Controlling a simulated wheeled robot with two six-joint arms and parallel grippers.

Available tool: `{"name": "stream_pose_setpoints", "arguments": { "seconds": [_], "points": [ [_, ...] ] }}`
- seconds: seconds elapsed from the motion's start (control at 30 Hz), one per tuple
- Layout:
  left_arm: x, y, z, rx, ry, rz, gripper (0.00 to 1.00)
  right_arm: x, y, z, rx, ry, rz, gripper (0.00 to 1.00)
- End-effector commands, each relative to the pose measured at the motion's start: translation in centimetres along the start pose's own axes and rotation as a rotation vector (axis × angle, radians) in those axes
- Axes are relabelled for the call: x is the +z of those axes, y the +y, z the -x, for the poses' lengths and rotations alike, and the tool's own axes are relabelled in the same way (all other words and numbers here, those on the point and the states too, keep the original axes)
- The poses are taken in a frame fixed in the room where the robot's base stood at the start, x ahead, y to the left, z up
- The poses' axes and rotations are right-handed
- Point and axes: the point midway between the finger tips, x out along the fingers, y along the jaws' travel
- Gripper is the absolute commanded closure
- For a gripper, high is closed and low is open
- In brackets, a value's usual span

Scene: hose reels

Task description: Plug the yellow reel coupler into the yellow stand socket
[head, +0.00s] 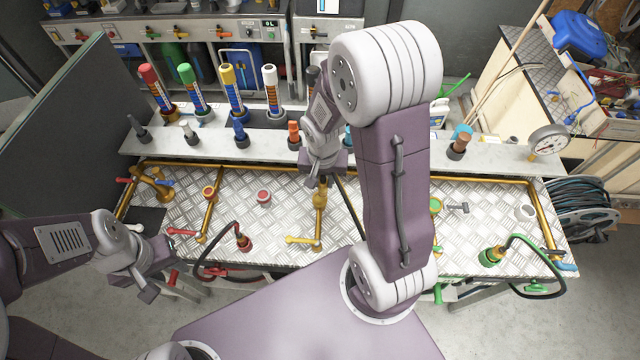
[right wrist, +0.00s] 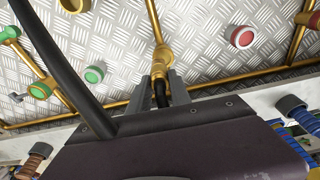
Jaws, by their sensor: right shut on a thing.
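My right gripper (head: 318,180) is over the middle of the checkered metal bench, at the yellow stand socket (head: 320,198) on a brass pipe. In the right wrist view my right gripper (right wrist: 160,92) is shut on the dark body of the yellow reel coupler (right wrist: 161,94). The coupler's front end meets the brass-yellow socket (right wrist: 162,62), in line with it; I cannot tell whether it is fully seated. My forearm hides part of the bench in the head view. My left gripper (head: 158,272) is open and empty, off the bench's front left.
A red coupler (head: 243,242) and a green coupler (head: 490,256) with hoses stand along the front edge. A yellow valve handle (head: 302,240) lies in front of the socket. Capped tubes, including a yellow one (head: 232,90), stand on the rear ledge. A dark hose (right wrist: 62,72) crosses the wrist view.

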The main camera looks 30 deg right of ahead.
Motion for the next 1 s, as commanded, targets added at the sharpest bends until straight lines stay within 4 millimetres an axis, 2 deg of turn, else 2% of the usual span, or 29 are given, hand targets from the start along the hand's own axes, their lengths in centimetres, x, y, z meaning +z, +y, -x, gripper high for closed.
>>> {"name": "stream_pose_setpoints", "arguments": {
  "seconds": [0.1,0.23,0.4,0.47,0.87,0.9,0.97,1.0],
  "points": [
    [0.0,0.0,0.2,0.000,0.000,0.000,0.64,-0.8,-0.8,-0.8,0.000,0.000,0.001,1.00],
    [0.0,0.0,0.2,0.000,0.000,0.000,0.64,-0.8,-0.9,-1.2,0.001,0.000,0.000,1.00],
    [0.0,0.0,-0.4,0.000,0.000,0.000,0.64,-0.3,-0.9,-4.2,0.002,-0.002,0.000,1.00],
    [0.0,0.0,-0.5,0.000,0.000,0.000,0.64,-0.2,-0.9,-4.8,0.002,-0.002,0.000,1.00],
    [0.1,0.0,-0.9,0.000,0.000,0.000,0.64,-0.2,-0.9,-5.4,0.000,0.001,0.000,1.00],
    [0.1,0.0,-0.8,0.000,0.000,0.000,0.64,-0.2,-0.9,-5.2,0.000,0.001,0.000,0.68],
    [0.1,0.0,-0.7,0.000,0.000,0.000,0.64,-0.2,-0.9,-5.2,0.000,0.001,0.000,0.54],
    [0.1,0.0,-0.7,0.000,0.000,0.000,0.64,-0.2,-0.9,-5.2,0.000,0.001,0.000,0.54]
  ]
}}
